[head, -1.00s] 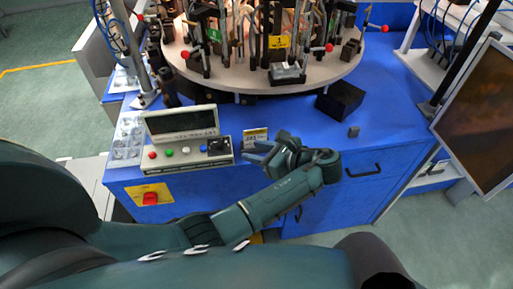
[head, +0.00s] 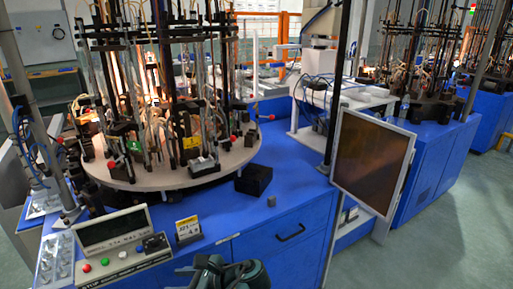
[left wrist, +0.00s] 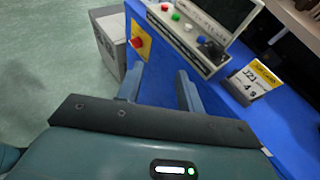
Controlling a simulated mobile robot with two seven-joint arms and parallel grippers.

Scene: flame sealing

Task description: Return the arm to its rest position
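My left gripper (head: 208,268) is at the bottom edge of the head view, in front of the blue bench and low beside the control box. Most of its arm is out of the picture. In the left wrist view its two fingers (left wrist: 160,88) stand apart with nothing between them, so it is open and empty. The fingers point towards the bench's front face, near the red stop button on a yellow plate (left wrist: 140,43). My right gripper is not in view.
The control box (head: 125,256) and a yellow-topped label card (head: 188,229) stand at the bench's front edge. Behind is the round turntable (head: 165,182) with tall fixtures. A black block (head: 254,179) lies right of it. A monitor (head: 372,160) stands further right. Open floor lies at lower right.

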